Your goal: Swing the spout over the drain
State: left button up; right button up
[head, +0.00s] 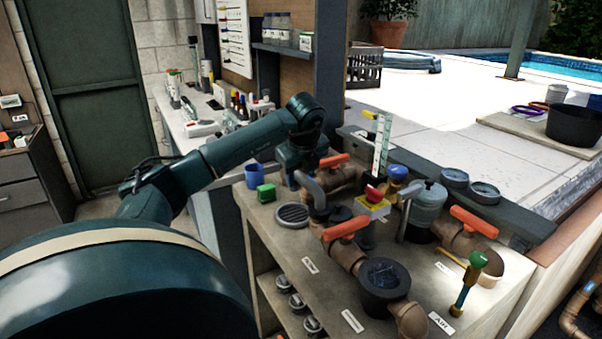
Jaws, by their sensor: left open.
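The drain (293,215) is a round slotted grate in the bench top, just in front and to the left of the spout. My left gripper (291,183) points down behind the grate, close to the spout's free end. It is open; its fingers are small and dark, and I cannot tell whether they touch the spout. My right gripper is out of view.
An orange-handled valve (346,228) stands right of the grate, and another orange handle (333,161) lies behind the spout. A green block (266,193) and blue cup (254,174) sit left of my gripper. A green-topped tool (467,281) stands at front right.

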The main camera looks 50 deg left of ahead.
pick_arm(q)
jog(key=shift+r, duration=0.1)
jog(key=v, duration=1.3)
jog(key=shift+p, duration=0.35)
